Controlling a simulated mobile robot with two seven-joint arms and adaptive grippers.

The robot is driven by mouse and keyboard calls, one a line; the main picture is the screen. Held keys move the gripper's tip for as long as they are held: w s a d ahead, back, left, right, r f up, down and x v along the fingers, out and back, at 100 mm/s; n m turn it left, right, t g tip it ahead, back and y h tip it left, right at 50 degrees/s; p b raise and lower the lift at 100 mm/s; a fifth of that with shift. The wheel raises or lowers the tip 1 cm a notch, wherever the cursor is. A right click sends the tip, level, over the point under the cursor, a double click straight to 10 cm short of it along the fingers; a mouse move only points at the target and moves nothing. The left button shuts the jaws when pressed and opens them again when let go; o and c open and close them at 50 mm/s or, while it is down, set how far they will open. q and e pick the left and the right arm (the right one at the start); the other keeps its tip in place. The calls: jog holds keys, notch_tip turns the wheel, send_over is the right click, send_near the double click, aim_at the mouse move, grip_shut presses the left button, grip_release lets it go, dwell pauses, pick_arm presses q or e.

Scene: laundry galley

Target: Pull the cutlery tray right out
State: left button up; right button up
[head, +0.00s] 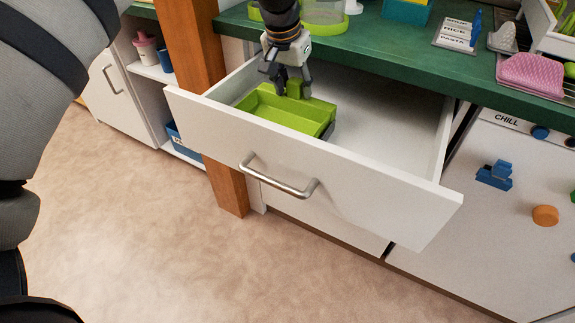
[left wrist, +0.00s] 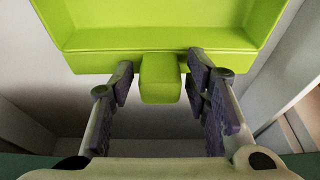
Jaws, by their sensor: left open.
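The lime-green cutlery tray (head: 276,112) sits in the left part of an open white drawer (head: 310,165). It looks empty. In the left wrist view the tray (left wrist: 160,38) has a block-shaped green grip tab (left wrist: 161,80) on its near edge. My left gripper (head: 287,84) reaches down into the drawer at the tray's back edge. In the left wrist view the gripper (left wrist: 160,82) is open, with one finger on each side of the tab. A gap shows on both sides of it. My right gripper is not in view.
The drawer's right part is bare. A metal handle (head: 278,178) is on its front. A green worktop (head: 405,52) overhangs behind, holding a rack with a pink item (head: 530,74). A wooden post (head: 195,60) stands at the left. The floor in front is clear.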

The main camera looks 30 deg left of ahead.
pick_arm(q)
jog(key=shift+r, duration=0.1)
jog(key=shift+c, duration=0.3)
grip_shut()
jog(key=shift+r+p, duration=0.3)
jog(key=shift+r, duration=0.55)
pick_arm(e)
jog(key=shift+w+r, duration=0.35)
pick_arm(q)
jog(key=shift+r, duration=0.85)
jog(key=shift+r+p, duration=0.6)
jog(key=shift+r, duration=1.5)
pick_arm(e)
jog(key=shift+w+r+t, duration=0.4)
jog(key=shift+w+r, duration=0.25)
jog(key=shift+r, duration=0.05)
